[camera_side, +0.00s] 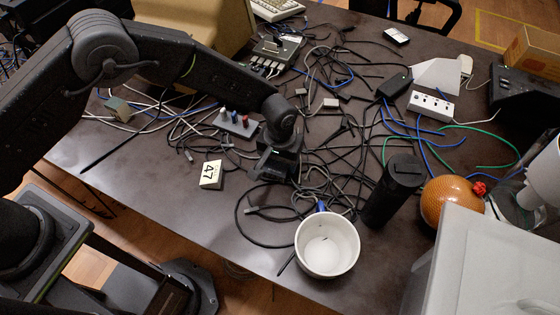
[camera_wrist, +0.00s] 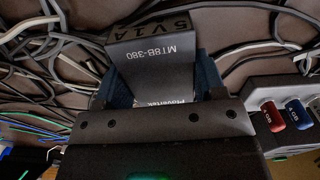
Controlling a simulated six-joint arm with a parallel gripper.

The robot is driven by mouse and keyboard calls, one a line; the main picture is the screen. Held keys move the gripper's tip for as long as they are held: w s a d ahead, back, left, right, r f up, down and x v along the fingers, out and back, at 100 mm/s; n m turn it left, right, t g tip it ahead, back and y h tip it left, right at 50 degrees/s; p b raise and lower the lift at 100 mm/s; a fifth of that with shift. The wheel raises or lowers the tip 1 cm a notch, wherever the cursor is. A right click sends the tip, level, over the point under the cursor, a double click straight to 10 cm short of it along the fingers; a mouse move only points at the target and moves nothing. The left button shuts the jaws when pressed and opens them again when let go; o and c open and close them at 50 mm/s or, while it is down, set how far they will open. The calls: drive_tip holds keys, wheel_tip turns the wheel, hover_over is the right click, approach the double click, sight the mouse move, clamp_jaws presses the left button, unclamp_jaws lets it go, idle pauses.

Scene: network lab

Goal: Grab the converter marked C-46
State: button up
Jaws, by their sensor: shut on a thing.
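My gripper (camera_side: 273,167) is low over the cables in the middle of the table in the side view. In the wrist view its two bluish fingers are shut on a dark grey box (camera_wrist: 155,68), with print reading MT8B-380 and 5V1A on it. No C-46 mark is readable on its visible faces. In the side view the held box is hard to tell from the dark gripper. A pale block marked 47 (camera_side: 210,175) lies apart, to the left of my gripper. A grey-green box (camera_side: 118,109) sits farther left; I cannot read any mark on it.
Tangled cables surround my gripper. A grey strip with red and blue plugs (camera_side: 237,123) is close by, also in the wrist view (camera_wrist: 290,108). A white bowl (camera_side: 327,246), black cylinder (camera_side: 393,190) and orange ball (camera_side: 449,201) stand at the right.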

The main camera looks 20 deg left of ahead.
drive_tip(key=shift+c, duration=0.9)
drive_tip(key=shift+r, duration=0.2)
